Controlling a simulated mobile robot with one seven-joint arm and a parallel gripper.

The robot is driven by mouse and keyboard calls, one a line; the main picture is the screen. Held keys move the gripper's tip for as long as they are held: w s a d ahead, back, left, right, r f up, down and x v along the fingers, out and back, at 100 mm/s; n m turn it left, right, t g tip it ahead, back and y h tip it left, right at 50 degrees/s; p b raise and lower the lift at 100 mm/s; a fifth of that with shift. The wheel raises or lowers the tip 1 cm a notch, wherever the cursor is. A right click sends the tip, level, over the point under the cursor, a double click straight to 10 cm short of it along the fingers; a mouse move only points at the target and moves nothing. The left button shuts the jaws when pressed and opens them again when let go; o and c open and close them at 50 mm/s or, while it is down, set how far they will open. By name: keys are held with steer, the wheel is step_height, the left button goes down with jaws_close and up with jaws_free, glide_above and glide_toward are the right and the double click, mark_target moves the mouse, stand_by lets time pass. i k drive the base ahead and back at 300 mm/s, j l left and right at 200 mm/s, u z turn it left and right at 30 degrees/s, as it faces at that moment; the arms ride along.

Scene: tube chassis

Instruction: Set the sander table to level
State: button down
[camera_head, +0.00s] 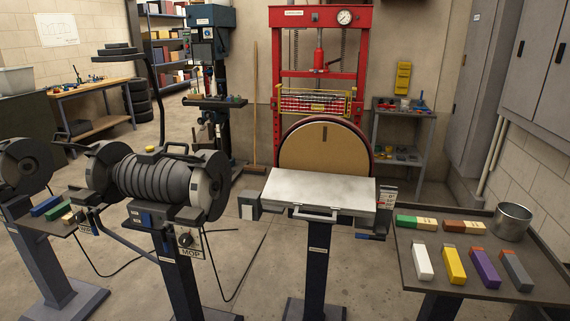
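The disc sander stands in the middle of the view, with a large tan round disc (325,147) in a dark red rim. Its pale metal sander table (320,188) lies in front of the disc and hides the disc's lower part. A bar handle (314,213) runs along the table's front edge. A small marked plate (388,196) sits at the table's right end, too small to read. The table's top faces up towards me; I cannot tell its exact tilt. A grey box (249,206) is at its left. My gripper is not in view.
A buffing machine (160,180) on a pedestal stands left of the sander. A bench (480,262) with several coloured bars and a metal bucket (511,221) stands at the right. A red press (318,50) is behind. Bare floor (262,275) shows between the pedestals.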

mark_target(336, 194)
steer(key=i+l+z, duration=0.3)
steer(key=z, duration=0.2)
steer(key=i+l+z, duration=0.25)
steer(key=z, duration=0.25)
steer(key=i+j, duration=0.05)
steer(key=i, duration=0.05)
